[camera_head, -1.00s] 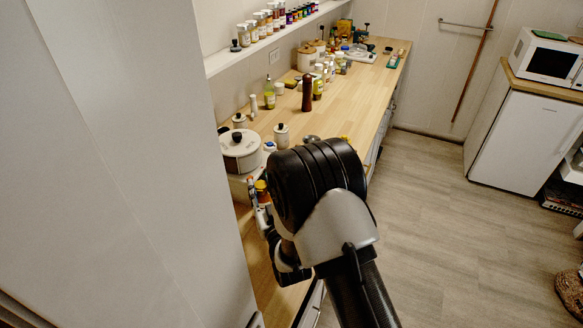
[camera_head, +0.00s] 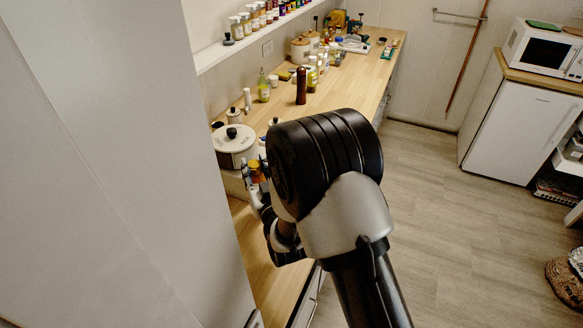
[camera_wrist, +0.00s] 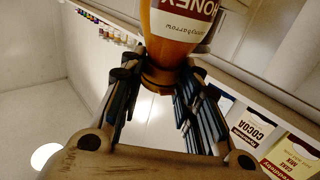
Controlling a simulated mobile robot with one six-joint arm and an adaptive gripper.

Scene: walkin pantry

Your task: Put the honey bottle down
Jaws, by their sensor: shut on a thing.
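The honey bottle (camera_wrist: 182,28) is amber with a white and dark red "HONEY" label and fills the top of the wrist view. My gripper (camera_wrist: 162,74) is shut on its narrower end, with one finger on either side. In the head view, a small orange-amber part of the bottle (camera_head: 257,171) shows at my gripper (camera_head: 254,185), just left of my arm's large black joint. It is close to the white pot, over the near end of the counter. My arm hides much of the gripper, and I cannot tell whether the bottle touches the counter.
A white lidded pot (camera_head: 236,150) stands on the wooden counter (camera_head: 345,88). Small jars, a dark pepper mill (camera_head: 301,86) and several bottles stand farther back. A spice shelf (camera_head: 262,32) runs above. A tall pale panel (camera_head: 120,160) bounds the left. Bare counter shows along the front.

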